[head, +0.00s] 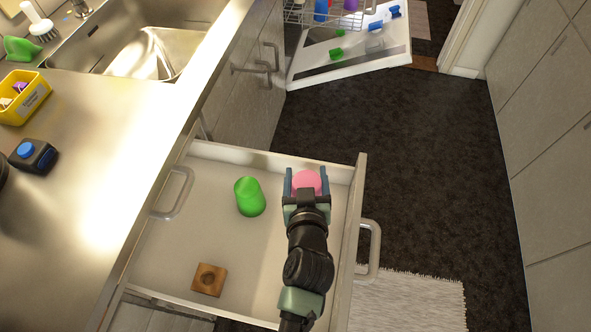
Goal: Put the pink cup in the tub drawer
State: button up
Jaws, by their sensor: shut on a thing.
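The pink cup (307,182) is between the two fingers of my gripper (305,179), which is shut on it. My gripper and the cup are over the right part of the open drawer (175,250), near its front panel. My arm and gripper hide part of the cup and part of the drawer floor. I cannot tell whether the cup touches the drawer floor. A green cup (249,197) is in the drawer to the left of my gripper.
A brown wooden block (209,279) lies in the drawer's near part. The drawer front has a handle (371,250). An open dishwasher door (350,58) is at the back.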

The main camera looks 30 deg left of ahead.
notch_tip(320, 180, down, 7)
jog(key=shift+b, duration=1)
jog(key=o, duration=1.3)
jog(key=shift+s+r, duration=0.15)
jog(key=v, duration=1.1)
jog(key=shift+s+d+r, duration=0.2)
jog(key=shift+s+r, duration=0.05)
